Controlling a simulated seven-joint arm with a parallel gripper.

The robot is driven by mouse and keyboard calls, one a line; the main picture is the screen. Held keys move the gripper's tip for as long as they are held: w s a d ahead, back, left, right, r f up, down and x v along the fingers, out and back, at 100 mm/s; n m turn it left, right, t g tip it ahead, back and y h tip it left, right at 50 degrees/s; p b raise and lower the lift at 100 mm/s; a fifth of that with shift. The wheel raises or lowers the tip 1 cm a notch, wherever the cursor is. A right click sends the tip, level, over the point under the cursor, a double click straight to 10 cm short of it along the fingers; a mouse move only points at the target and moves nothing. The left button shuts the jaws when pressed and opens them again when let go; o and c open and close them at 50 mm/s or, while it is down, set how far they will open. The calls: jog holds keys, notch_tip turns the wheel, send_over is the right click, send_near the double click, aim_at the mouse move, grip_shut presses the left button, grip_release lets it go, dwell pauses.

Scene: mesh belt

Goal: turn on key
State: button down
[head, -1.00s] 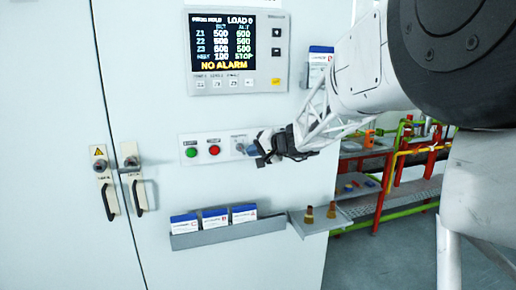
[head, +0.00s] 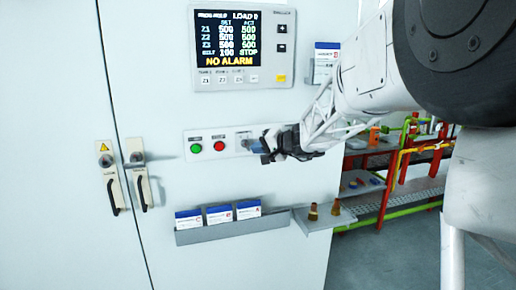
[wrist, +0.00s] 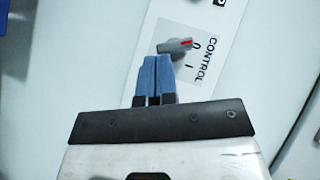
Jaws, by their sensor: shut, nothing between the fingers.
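The red mark points toward the 0. In the head view, the switch sits at the right end of the button strip (head: 236,150), largely hidden by my gripper (head: 264,146). In the wrist view, my gripper (wrist: 157,60) has its two blue fingers shut together and empty. The fingertips are just below and left of the knob. I cannot tell whether they touch it.
A green button (head: 196,149) and a red button (head: 220,146) are left of the switch. A display panel (head: 287,65) is above, reading NO ALARM. A card rack (head: 225,232) and a small shelf (head: 322,218) are below. Door handles (head: 145,193) are at left.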

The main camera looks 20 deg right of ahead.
jog(key=shift+f+m+y, duration=0.25)
jog(key=shift+m+y, duration=0.25)
jog(key=shift+y, duration=0.1)
jog(key=shift+a+f+m+t+y, duration=0.2)
jog(key=shift+f+m+t+y, duration=0.25)
jog(key=shift+m+t+y, duration=0.4)
jog(key=m+t+y, duration=0.1)
jog(key=m, duration=0.1)
jog(key=a+f+m+t+y, duration=0.1)
jog(key=m+t, duration=0.1)
jog(key=shift+f+m+t, duration=0.1)
jog(key=shift+m+t, duration=0.15)
jog(key=shift+m, duration=0.1)
jog(key=w+d+v, duration=0.1)
jog(key=w+v, duration=0.1)
jog(key=v, duration=1)
jog(key=shift+s+d+f, duration=0.3)
jog(key=shift+d+f, duration=0.15)
jog(key=shift+d, duration=0.2)
